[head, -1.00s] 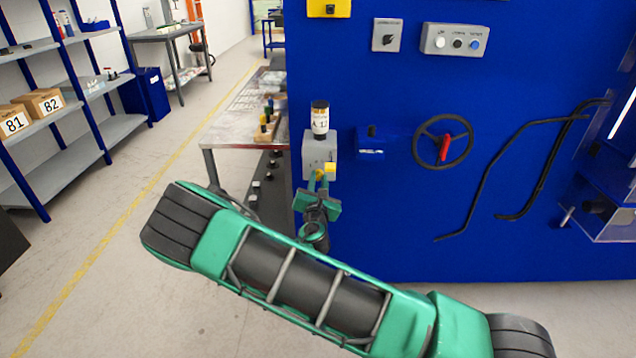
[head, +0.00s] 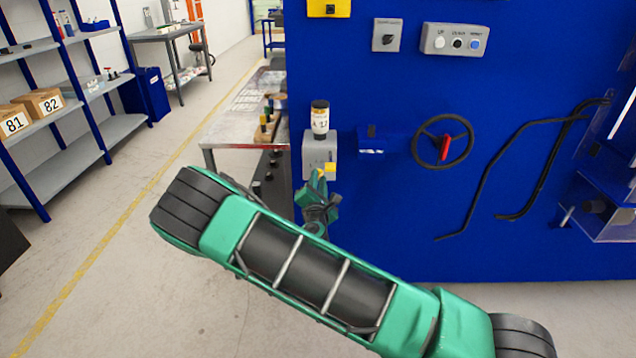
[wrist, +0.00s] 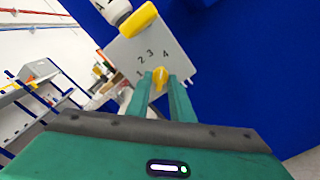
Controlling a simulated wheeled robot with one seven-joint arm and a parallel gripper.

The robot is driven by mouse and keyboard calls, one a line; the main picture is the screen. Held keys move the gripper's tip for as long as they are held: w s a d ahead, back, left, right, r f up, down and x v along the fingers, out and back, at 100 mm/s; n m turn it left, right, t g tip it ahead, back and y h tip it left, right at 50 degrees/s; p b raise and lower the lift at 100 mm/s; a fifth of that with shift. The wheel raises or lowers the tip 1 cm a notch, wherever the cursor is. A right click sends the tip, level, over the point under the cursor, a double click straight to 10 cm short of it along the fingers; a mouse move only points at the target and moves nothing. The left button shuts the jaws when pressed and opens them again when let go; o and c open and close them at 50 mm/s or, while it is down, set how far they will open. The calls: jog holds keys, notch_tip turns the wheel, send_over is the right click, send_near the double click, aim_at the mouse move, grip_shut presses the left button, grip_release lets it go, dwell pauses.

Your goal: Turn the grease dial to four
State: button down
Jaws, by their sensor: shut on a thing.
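The grease dial is a small yellow knob (wrist: 159,79) on a light grey box (wrist: 137,48) marked 1, 2, 3 and 4. In the wrist view the upper end of the knob points roughly toward the 4; the exact setting is hard to tell. My gripper (wrist: 160,84) is shut on the knob, one green finger on each side. In the head view the grey box (head: 319,147) is at the left edge of the blue panel, and my gripper (head: 317,183) reaches it from below, tilted. The knob is mostly hidden there by the fingers.
A labelled jar (head: 320,118) stands on top of the grey box, and a yellow part (wrist: 138,19) sticks out near it. A black handwheel (head: 443,141) with a red handle and black hoses (head: 500,170) are to the right. A steel table (head: 235,125) stands behind, left.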

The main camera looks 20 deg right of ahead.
jog(key=shift+s+m, duration=0.1)
jog(key=shift+m, duration=1.2)
jog(key=c, duration=1.9)
grip_release()
jog(key=v, duration=1)
jog(key=shift+s, duration=0.3)
jog(key=shift+a, duration=0.1)
